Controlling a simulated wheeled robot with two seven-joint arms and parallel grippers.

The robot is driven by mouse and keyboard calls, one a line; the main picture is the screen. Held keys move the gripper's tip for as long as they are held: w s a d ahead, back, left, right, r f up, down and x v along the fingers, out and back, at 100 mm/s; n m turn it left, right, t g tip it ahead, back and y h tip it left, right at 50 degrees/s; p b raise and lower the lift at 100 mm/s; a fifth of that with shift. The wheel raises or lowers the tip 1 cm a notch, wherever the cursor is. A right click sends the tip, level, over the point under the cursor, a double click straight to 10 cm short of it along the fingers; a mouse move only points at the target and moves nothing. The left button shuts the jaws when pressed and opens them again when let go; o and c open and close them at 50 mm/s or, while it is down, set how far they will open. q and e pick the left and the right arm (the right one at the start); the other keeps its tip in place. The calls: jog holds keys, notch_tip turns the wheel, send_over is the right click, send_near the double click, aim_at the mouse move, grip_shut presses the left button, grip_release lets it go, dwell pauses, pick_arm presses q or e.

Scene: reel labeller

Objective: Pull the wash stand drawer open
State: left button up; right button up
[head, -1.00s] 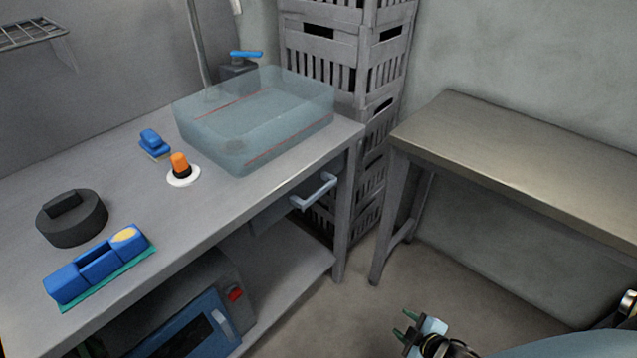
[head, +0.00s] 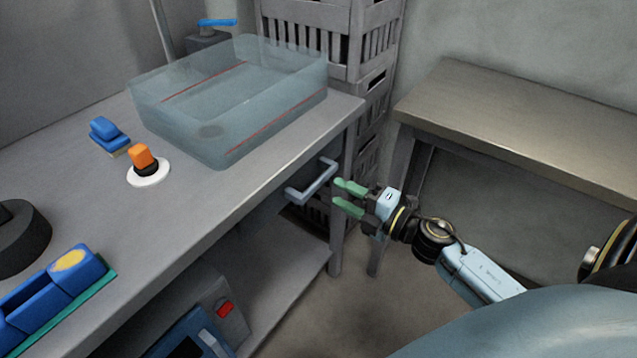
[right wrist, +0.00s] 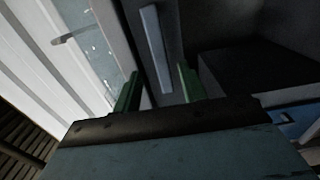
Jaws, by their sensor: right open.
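The wash stand drawer (head: 270,213) sits under the grey worktop, below the clear basin. Its grey bar handle (head: 313,184) sticks out from the front. My right gripper (head: 345,195) is open, with green fingertips just to the right of the handle in the head view. In the right wrist view the handle bar (right wrist: 155,48) lies ahead, between the lines of the two green fingers (right wrist: 158,88). I cannot tell whether the fingertips reach around it; nothing is gripped. My left gripper is not in view.
The translucent basin (head: 230,104) stands on the worktop (head: 190,205). A blue device with a red button (head: 225,309) sits on the lower shelf. Stacked grey crates (head: 318,30) stand behind. A second table (head: 510,115) is at the right, with open floor between.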

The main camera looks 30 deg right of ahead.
aim_at(321, 184)
jog(key=x, duration=0.7)
grip_shut()
